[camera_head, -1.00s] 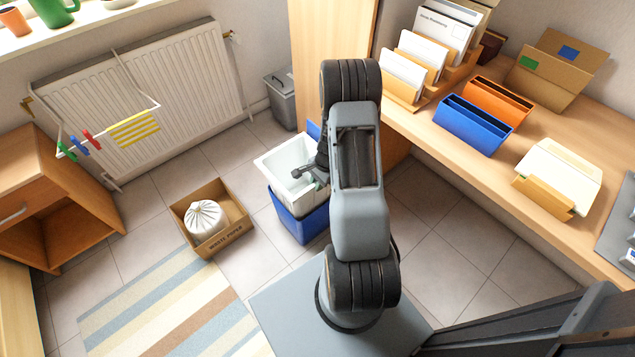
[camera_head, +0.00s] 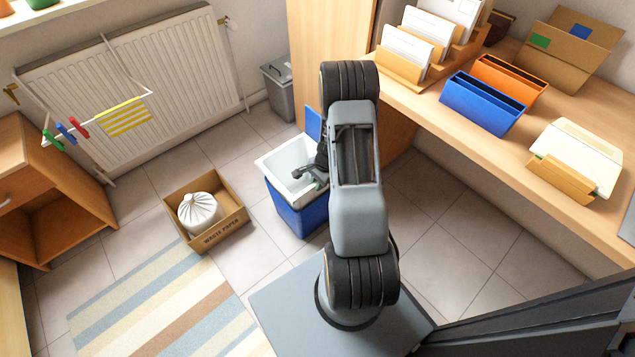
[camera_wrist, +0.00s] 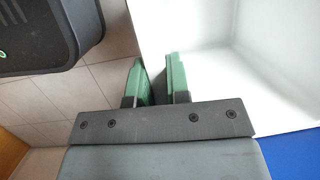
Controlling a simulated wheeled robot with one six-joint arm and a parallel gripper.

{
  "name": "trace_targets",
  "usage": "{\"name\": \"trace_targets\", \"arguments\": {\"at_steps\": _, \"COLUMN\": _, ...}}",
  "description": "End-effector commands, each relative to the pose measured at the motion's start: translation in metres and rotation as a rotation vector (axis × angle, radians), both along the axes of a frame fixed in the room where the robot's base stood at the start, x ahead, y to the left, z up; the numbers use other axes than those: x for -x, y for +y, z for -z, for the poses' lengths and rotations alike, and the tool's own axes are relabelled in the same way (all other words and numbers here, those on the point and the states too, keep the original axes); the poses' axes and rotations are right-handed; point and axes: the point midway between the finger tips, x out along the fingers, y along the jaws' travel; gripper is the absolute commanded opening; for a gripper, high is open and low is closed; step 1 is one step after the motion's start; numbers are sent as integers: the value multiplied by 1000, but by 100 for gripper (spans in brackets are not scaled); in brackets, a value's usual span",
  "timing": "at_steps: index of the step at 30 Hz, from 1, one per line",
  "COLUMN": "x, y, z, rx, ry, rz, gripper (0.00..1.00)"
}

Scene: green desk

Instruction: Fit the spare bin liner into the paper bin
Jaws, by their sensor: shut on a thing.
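The white bin liner (camera_head: 282,158), a rigid open-topped tub, sits down inside the blue paper bin (camera_head: 296,215), with its white rim showing around the top. My gripper (camera_head: 308,173) is shut on the liner's right-hand wall near the rim. In the wrist view, the green fingertips of my gripper (camera_wrist: 158,82) stand close together at the edge of the white liner (camera_wrist: 215,30). A patch of the blue bin (camera_wrist: 292,158) shows at lower right. My arm hides the bin's right side in the head view.
A cardboard waste-paper box (camera_head: 232,228) holding a tied white bag (camera_head: 198,212) stands left of the bin. A grey bin (camera_head: 283,90) stands behind, by the wooden cabinet. The desk (camera_head: 440,130) is at right. A striped rug (camera_head: 165,305) lies in front.

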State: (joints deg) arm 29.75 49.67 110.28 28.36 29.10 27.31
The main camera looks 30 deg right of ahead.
Motion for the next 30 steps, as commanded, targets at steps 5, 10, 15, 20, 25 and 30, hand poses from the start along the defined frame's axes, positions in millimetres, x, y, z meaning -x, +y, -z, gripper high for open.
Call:
{"name": "trace_targets", "arguments": {"at_steps": 5, "x": 0, "y": -1, "z": 17, "rx": 0, "ry": 0, "rz": 0, "gripper": 0}}
{"name": "trace_targets", "arguments": {"at_steps": 10, "x": 0, "y": -1, "z": 29, "rx": 0, "ry": 0, "rz": 0, "gripper": 0}}
{"name": "trace_targets", "arguments": {"at_steps": 15, "x": 0, "y": -2, "z": 42, "rx": 0, "ry": 0, "rz": 0, "gripper": 0}}
{"name": "trace_targets", "arguments": {"at_steps": 20, "x": 0, "y": -2, "z": 52, "rx": 0, "ry": 0, "rz": 0, "gripper": 0}}
{"name": "trace_targets", "arguments": {"at_steps": 25, "x": 0, "y": -3, "z": 60, "rx": 0, "ry": 0, "rz": 1, "gripper": 0}}
{"name": "trace_targets", "arguments": {"at_steps": 30, "x": 0, "y": -3, "z": 65, "rx": 0, "ry": 0, "rz": 1, "gripper": 0}}
